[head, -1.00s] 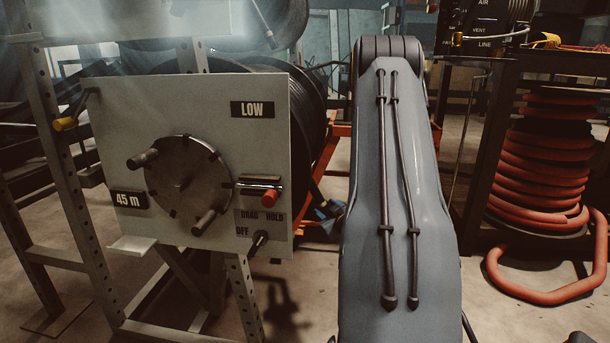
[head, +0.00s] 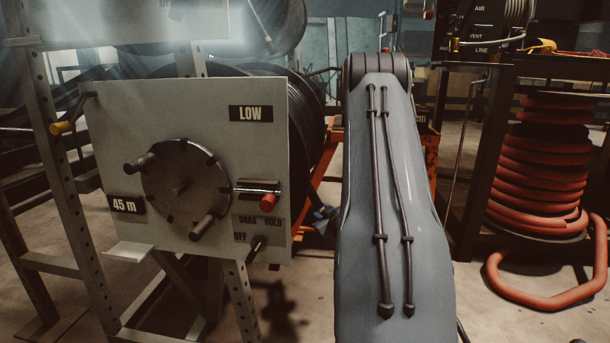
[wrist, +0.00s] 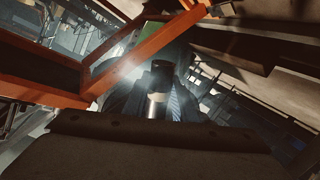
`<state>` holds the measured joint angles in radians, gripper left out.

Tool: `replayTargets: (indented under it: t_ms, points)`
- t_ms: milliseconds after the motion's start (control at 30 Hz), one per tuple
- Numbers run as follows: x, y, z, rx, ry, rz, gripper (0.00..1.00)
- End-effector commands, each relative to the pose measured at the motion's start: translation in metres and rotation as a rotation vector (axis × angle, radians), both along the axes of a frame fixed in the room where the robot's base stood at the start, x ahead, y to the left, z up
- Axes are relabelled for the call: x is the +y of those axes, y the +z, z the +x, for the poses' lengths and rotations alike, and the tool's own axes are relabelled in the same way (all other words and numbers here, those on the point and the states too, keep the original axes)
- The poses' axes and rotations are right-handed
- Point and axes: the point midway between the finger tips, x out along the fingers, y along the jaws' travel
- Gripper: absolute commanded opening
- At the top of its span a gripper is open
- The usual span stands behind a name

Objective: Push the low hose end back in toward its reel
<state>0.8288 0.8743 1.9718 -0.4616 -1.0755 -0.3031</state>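The low reel's pale panel (head: 215,105) carries the LOW and 45 m labels, and black hose (head: 308,100) is wound behind it. In the wrist view a dark cylinder with a shiny pale band (wrist: 158,92) stands upright in the middle. It looks like a hose end, but I cannot be sure. The broad dark edge of my gripper (wrist: 160,145) fills the bottom of that view, below the cylinder. Its fingertips cannot be made out. In the head view my arm hides my gripper and whatever is at it.
An orange frame (wrist: 150,50) crosses the wrist view close by the cylinder. The panel has a disc with handles (head: 186,187), a red-tipped lever (head: 268,202) and a lower lever (head: 257,246). Red hose (head: 540,180) is coiled at right, with a loop on the floor.

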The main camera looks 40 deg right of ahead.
Motion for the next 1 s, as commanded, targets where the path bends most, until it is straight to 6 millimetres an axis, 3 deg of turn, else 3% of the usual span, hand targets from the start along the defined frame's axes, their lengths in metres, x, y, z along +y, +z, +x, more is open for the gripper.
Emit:
replayTargets:
  t_ms: [1000]
  points:
    - [0.008,0.025,0.010,0.000,0.001,-0.001,0.00]
